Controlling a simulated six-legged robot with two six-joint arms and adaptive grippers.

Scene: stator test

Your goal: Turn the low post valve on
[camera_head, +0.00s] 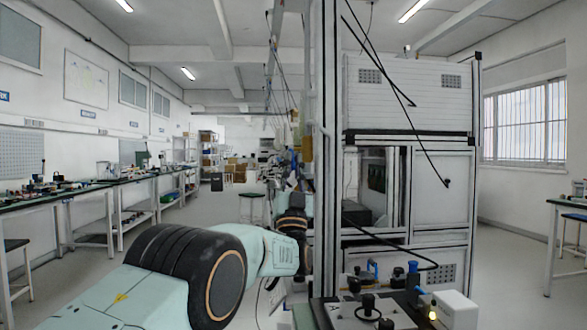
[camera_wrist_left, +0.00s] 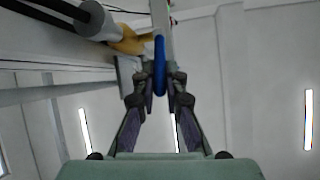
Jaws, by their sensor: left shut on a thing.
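The valve shows in the left wrist view, with a brass-yellow body (camera_wrist_left: 130,43) joined to a grey pipe (camera_wrist_left: 95,20). Its blue handle (camera_wrist_left: 159,55) is seen edge-on as a narrow upright shape. My left gripper (camera_wrist_left: 160,82) has its two fingers on either side of the blue handle and is shut on it. In the head view my left arm reaches in from the lower left toward the tall frame post, and its fingers are too small and covered to make out. My right gripper is in neither view.
A tall metal frame post (camera_head: 325,150) stands just right of my left arm. Behind it is a white cabinet (camera_head: 408,95). A bench with black knobs and a white box (camera_head: 455,308) is at the lower right. Workbenches (camera_head: 90,188) line the left wall, with open floor between.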

